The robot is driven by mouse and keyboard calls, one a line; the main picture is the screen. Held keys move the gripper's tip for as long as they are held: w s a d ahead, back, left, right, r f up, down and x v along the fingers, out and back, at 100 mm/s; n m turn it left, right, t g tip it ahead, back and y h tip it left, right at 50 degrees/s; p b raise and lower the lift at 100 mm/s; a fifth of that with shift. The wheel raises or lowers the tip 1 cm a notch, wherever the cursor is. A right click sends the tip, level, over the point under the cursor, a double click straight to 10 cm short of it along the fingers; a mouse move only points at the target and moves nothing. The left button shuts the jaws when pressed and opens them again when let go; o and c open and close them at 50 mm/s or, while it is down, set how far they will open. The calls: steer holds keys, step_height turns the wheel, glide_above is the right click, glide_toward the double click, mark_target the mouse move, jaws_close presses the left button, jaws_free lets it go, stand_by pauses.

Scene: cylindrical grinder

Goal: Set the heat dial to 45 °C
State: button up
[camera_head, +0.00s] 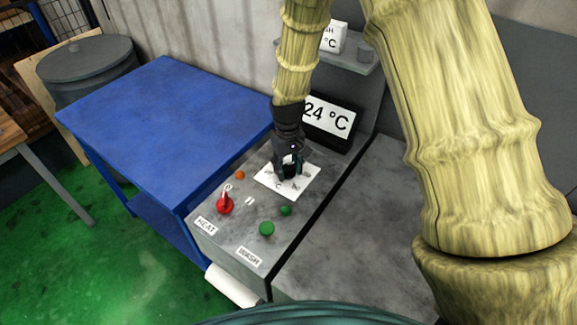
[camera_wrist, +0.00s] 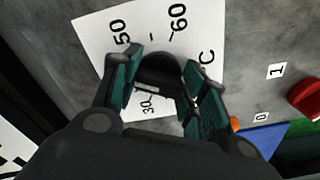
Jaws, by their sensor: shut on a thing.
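The heat dial (camera_wrist: 158,68) is a dark round knob on a white scale plate (camera_wrist: 90,38). In the wrist view it sits between the two fingers of my gripper (camera_wrist: 163,88), which is shut on it. The numbers 30, 50 and 60 and a "C" show around it; other marks are hidden by the fingers. A small pale mark shows by the knob near 30; the exact setting cannot be read. In the head view my gripper (camera_head: 288,168) points down over the plate (camera_head: 302,186) and mostly hides the dial. The display (camera_head: 327,116) reads 24 °C.
A red switch (camera_head: 225,204) by the HEAT label (camera_head: 205,225), an orange light (camera_head: 240,175) and green buttons (camera_head: 266,229) (camera_head: 285,210) are on the same grey panel. A WASH label (camera_head: 249,257) is at the front. A clear blue table (camera_head: 165,125) stands left.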

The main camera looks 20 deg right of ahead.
mark_target(288, 164)
steer(key=shift+w+r, duration=0.1)
steer(key=shift+w, duration=0.05)
steer(key=o, duration=1)
step_height(288, 164, up, 12)
steer(key=shift+f, duration=0.1)
stand_by(0.3)
steer(key=shift+d, duration=0.1)
stand_by(0.3)
